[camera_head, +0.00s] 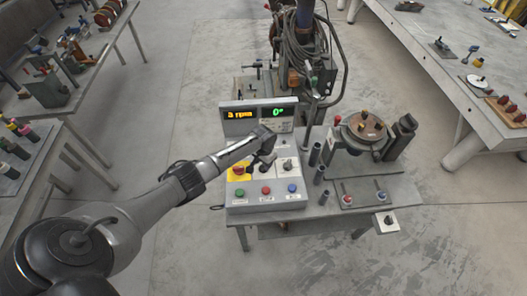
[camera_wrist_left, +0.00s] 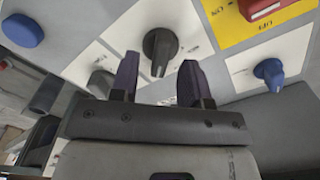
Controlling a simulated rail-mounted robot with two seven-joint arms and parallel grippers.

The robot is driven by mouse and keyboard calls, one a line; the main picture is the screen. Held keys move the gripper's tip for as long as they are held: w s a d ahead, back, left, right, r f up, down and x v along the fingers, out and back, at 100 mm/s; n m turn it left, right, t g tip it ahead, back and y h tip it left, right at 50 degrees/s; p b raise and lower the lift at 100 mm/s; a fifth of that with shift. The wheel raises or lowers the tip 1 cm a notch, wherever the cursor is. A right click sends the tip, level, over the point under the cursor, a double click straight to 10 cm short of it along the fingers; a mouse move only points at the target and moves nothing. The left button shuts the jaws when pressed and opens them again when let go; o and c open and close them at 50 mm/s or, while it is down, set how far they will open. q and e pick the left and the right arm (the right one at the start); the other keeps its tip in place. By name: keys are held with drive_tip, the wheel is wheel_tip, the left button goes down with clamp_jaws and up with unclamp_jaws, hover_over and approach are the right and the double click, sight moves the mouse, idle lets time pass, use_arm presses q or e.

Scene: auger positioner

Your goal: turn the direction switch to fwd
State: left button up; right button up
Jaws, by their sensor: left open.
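The control box (camera_head: 265,203) stands on the bench in the head view. In the left wrist view a black rotary knob (camera_wrist_left: 160,48) sits on a white label plate; it appears to be the direction switch, though its lettering is too small to read. My left gripper (camera_head: 262,160) reaches over the box from the left and hides part of the panel. In the wrist view its two fingers (camera_wrist_left: 158,78) are apart, with the black knob just beyond and between their tips. I cannot tell whether they touch it. My right gripper is not in view.
A yellow plate with a red knob (camera_head: 238,170) is beside the gripper. Green, red and blue buttons (camera_head: 292,188) line the box front. Behind is a display (camera_head: 258,114) reading 3 rpm and 0°. A round positioner table (camera_head: 365,127) stands to the right.

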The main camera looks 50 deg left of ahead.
use_arm(q)
wheel_tip(320, 180, up, 12)
drive_tip(key=shift+p, duration=0.35)
idle(0.6)
